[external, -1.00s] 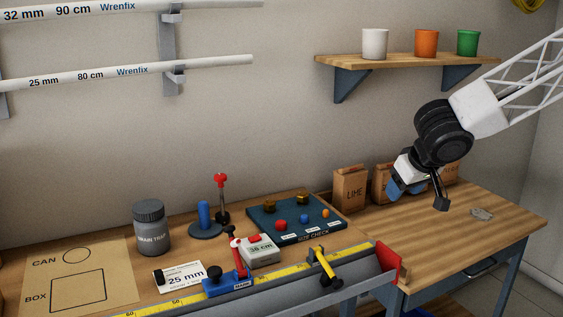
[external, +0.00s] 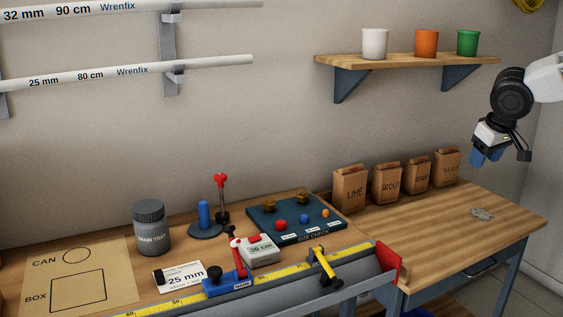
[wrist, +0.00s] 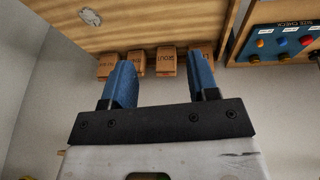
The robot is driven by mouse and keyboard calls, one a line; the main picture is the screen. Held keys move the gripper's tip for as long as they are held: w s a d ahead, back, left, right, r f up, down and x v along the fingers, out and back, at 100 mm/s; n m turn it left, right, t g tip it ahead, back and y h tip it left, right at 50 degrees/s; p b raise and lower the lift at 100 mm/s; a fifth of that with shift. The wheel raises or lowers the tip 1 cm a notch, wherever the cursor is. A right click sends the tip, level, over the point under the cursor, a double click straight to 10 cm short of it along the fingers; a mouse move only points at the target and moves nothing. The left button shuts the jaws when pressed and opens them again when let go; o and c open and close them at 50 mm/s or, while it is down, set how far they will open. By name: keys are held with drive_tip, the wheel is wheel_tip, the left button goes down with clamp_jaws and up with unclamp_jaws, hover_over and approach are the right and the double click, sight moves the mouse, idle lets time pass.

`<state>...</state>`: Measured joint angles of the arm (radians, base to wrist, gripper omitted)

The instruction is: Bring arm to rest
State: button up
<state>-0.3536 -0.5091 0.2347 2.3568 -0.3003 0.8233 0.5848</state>
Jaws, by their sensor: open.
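My gripper (external: 486,156) hangs in the air above the right end of the wooden workbench (external: 435,225), at the right of the external view, with nothing in it. In the wrist view its two blue fingers (wrist: 161,82) stand well apart, with nothing between them. The paper bags show beyond the fingertips there. The upper part of my arm runs out of the external view at the right edge.
Several brown bags (external: 350,189) stand along the wall, below a shelf (external: 405,61) with three cups. A small grey metal piece (external: 482,213) lies on the bench's right part. The size check board (external: 265,228), drain trap jar (external: 151,228) and measuring trough (external: 365,270) are further left.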

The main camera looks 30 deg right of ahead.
drive_tip(key=s+d+r+g+y, duration=0.1)
drive_tip(key=s+d, duration=0.8)
drive_tip(key=d, duration=0.1)
drive_tip(key=shift+s+d, duration=0.3)
drive_tip(key=shift+d, duration=0.1)
drive_tip(key=shift+r, duration=0.15)
idle(1.1)
